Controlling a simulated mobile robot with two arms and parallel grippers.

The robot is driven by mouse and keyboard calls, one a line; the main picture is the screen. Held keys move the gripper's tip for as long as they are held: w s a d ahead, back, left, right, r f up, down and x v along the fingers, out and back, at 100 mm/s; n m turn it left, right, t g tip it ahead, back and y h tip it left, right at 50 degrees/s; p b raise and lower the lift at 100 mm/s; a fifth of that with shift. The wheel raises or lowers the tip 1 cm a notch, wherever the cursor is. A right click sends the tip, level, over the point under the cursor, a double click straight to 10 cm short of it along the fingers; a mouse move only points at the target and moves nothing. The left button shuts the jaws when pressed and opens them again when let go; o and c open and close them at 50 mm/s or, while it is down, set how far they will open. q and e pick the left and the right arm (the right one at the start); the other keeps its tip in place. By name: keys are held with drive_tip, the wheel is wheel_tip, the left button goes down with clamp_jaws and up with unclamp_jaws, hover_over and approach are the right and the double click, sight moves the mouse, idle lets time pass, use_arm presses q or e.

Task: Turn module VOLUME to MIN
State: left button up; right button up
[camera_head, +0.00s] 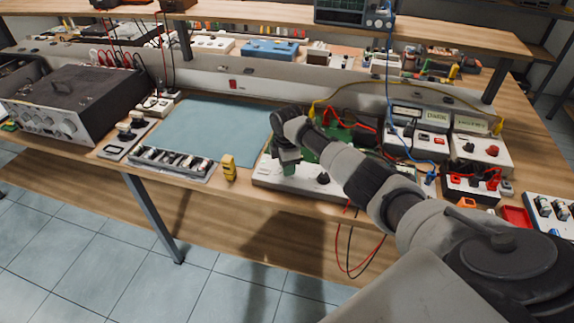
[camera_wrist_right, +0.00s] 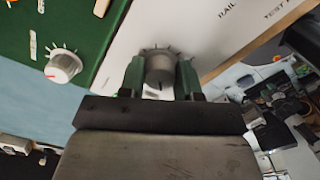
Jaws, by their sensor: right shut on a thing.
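My right gripper (camera_head: 287,160) reaches down onto the white front panel (camera_head: 300,187) of a module with a green board. In the right wrist view, the two green fingers of the right gripper (camera_wrist_right: 160,76) are shut on a grey knob (camera_wrist_right: 159,66), one on each side. Tick marks fan around the knob on the white panel (camera_wrist_right: 195,25). Its label is not readable, and its pointer setting is hard to tell. A second knob (camera_wrist_right: 63,67) with a red mark sits on the green board (camera_wrist_right: 95,40). My left gripper is not in view.
White boxes with cables (camera_head: 480,150) crowd the right. Red and black wires (camera_head: 350,250) hang off the front edge.

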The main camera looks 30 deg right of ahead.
drive_tip(key=shift+w+r+n, duration=0.1)
drive_tip(key=shift+n, duration=0.3)
drive_tip(key=o, duration=0.9)
wheel_tip(320, 180, up, 11)
drive_tip(key=shift+f+b, duration=0.15)
drive_tip(key=shift+b, duration=0.25)
